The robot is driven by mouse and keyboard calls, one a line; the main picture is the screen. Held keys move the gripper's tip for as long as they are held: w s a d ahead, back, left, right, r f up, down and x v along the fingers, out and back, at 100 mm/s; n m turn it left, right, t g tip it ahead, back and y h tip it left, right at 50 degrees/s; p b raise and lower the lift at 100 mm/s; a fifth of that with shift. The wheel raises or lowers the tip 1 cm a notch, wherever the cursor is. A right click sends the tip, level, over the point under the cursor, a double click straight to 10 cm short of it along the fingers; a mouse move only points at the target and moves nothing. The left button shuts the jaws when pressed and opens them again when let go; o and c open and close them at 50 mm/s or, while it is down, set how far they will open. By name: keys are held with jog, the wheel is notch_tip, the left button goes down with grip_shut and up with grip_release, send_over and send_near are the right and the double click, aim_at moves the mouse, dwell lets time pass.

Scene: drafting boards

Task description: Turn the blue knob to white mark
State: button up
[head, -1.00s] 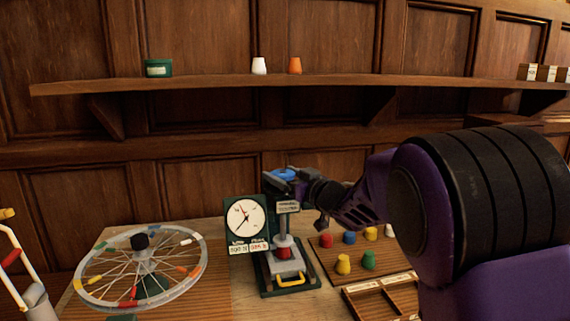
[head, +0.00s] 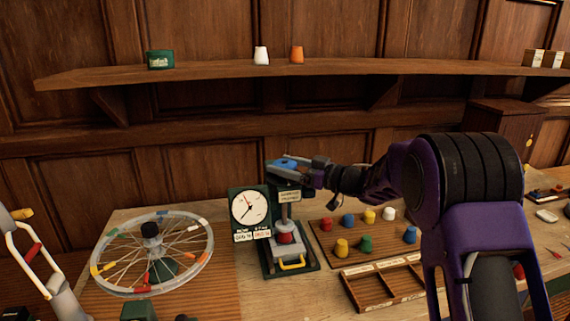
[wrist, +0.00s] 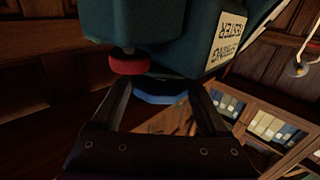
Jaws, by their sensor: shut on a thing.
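The blue knob (head: 286,162) sits at the top of a dark green tester (head: 284,174) with a label plate on a grey column. In the wrist view the knob (wrist: 160,97) shows as a blue rounded edge below the tester's dark housing. My gripper (head: 300,168) reaches in from the right at the tester's top. In the wrist view my gripper (wrist: 162,102) has one finger on each side of the knob, shut on it. The housing hides much of the knob there. I cannot make out a white mark beside it.
A round dial (head: 249,207) stands left of the column. A spoked wheel (head: 152,254) is further left. A peg board (head: 325,246) with several coloured pieces and a wooden tray (head: 384,283) lie right. A shelf (head: 350,66) runs above. A red knob (wrist: 128,65) shows in the wrist view.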

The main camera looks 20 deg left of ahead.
jog(key=o, duration=1.2)
jog(key=shift+o, duration=0.2)
jog(key=v, duration=1.7)
jog(key=shift+d+b, duration=0.2)
jog(key=shift+b, duration=0.25)
jog(key=shift+r, duration=0.1)
